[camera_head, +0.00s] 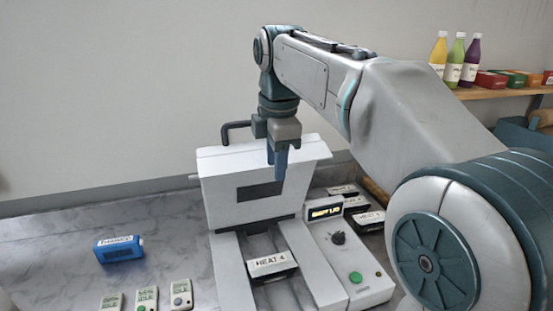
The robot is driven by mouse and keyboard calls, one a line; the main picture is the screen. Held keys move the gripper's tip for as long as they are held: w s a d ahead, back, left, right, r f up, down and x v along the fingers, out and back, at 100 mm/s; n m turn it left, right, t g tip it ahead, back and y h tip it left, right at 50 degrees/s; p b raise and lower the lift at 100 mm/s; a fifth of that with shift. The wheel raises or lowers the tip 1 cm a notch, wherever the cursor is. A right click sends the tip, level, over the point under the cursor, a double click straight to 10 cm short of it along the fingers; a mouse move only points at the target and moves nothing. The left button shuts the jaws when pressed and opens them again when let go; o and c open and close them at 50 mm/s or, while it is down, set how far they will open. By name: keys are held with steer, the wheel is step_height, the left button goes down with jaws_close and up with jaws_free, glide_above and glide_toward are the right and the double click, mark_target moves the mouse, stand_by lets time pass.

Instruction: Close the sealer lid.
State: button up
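The sealer (322,262) is a white machine on the counter. Its white lid (224,188) stands raised at the back, with a dark window and a dark handle (238,129) at its upper left. A small display (325,211) on the sealer appears to read "SHUT LID". A dark block labelled "HEAT 4" (272,265) sits in the bed below the lid. My gripper (278,176) points down and overlaps the lid's right part in the picture. Its fingers are seen nearly edge-on, so their gap is unclear. I cannot tell whether they touch the lid.
A blue labelled block (119,249) lies on the counter at left, with several small button boxes (181,294) in front. More labelled blocks (368,219) lie right of the sealer. A shelf (505,91) at right holds bottles and boxes. The left counter is mostly clear.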

steer(key=shift+r, duration=0.1)
step_height(320, 180, up, 14)
steer(key=s+p, duration=0.1)
steer(key=p, duration=0.1)
steer(key=shift+s+d+f, duration=0.25)
steer(key=shift+s, duration=0.1)
